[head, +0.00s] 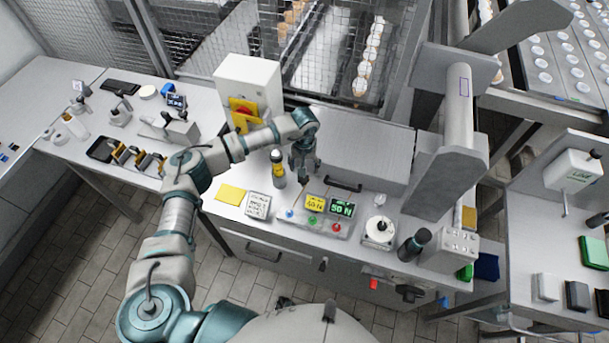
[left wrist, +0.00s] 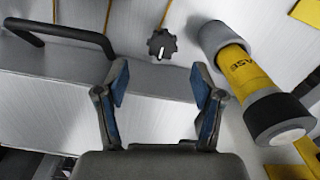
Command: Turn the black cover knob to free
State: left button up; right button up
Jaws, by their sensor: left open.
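The black cover knob (left wrist: 162,44) shows in the left wrist view as a small lobed knob with a white mark, on a pale surface. My left gripper (left wrist: 159,80) is open and empty, with its blue-padded fingers to either side below the knob in the picture; it does not touch the knob. In the head view my left gripper (head: 303,172) hangs over the bench beside the grey cover (head: 365,145). There I cannot make out the knob, which seems hidden by the gripper. My right gripper is not in view.
A yellow and grey bottle (head: 278,168) stands close left of my gripper; it also shows in the left wrist view (left wrist: 250,80). A black bar handle (head: 343,184) is close on the right. A control panel (head: 315,222) with displays and buttons lies in front.

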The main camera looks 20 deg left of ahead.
aim_at(303, 178)
pick_arm(q)
jog(key=f, duration=0.6)
jog(key=shift+a+f, duration=0.2)
jog(key=shift+a, duration=0.15)
jog(key=shift+d, duration=0.1)
jog(key=shift+d, duration=0.1)
jog(key=shift+c, duration=0.9)
jog(key=c, duration=1)
